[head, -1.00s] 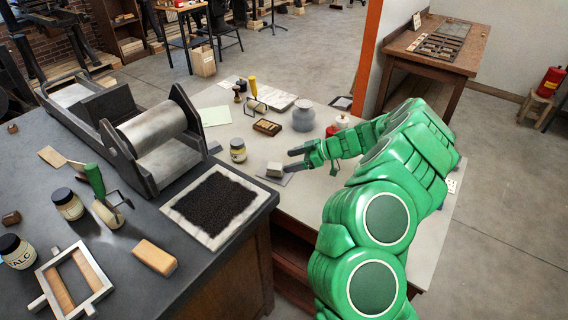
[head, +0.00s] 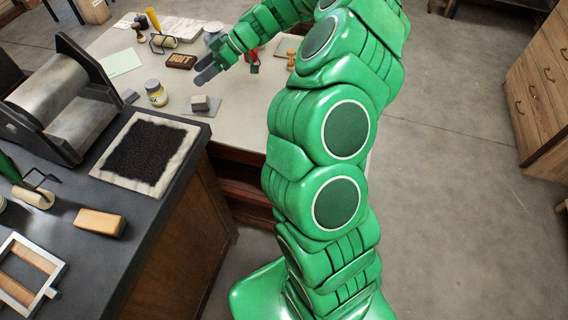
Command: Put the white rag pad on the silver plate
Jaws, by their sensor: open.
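The white rag pad (head: 200,102), a small pale block, rests on the silver plate (head: 214,105), a thin flat grey square. Both are on the light table just beyond the dark bench. My gripper (head: 204,75), with dark grey fingers, is open and empty. It shows just above the pad in the picture, apart from it. The gap between the fingers is hard to make out from this angle.
A yellow-labelled jar (head: 156,94) stands left of the plate. A small wooden box (head: 181,62) lies behind. A white-bordered dark textured sheet (head: 175,172) lies on the bench corner. The light table (head: 245,110) is clear to the plate's right.

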